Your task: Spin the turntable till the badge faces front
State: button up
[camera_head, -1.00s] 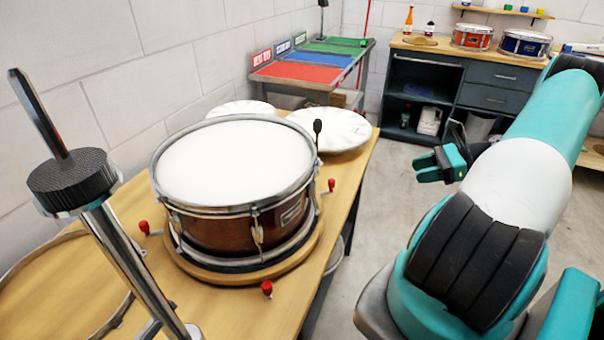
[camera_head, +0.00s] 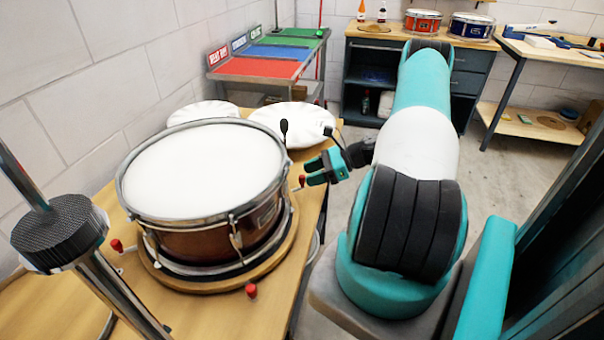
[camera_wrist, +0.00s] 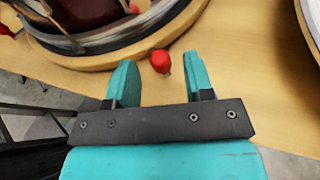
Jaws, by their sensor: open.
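The dark red-brown snare drum (camera_head: 195,245) with a white head sits on a round wooden turntable (camera_head: 200,286) on the bench. Its badge (camera_head: 265,213) is on the right part of the shell, turned away from the middle of the near side. Red knobs stand out around the turntable: a left one (camera_head: 117,245), a near one (camera_head: 251,290) and a right one (camera_head: 301,180). My gripper (camera_head: 312,171) is open beside the right knob. In the wrist view, a red knob (camera_wrist: 160,61) appears between and slightly beyond my open fingertips (camera_wrist: 160,72).
A black knurled cap on a metal stand (camera_head: 60,232) rises at the near left. White discs (camera_head: 295,118) lie behind the drum. A table with coloured panels (camera_head: 262,67) stands at the back. Open floor (camera_head: 480,190) lies to the right.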

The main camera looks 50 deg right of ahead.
aim_at(302, 176)
jog(key=shift+x, duration=1.6)
jog(key=shift+c, duration=0.2)
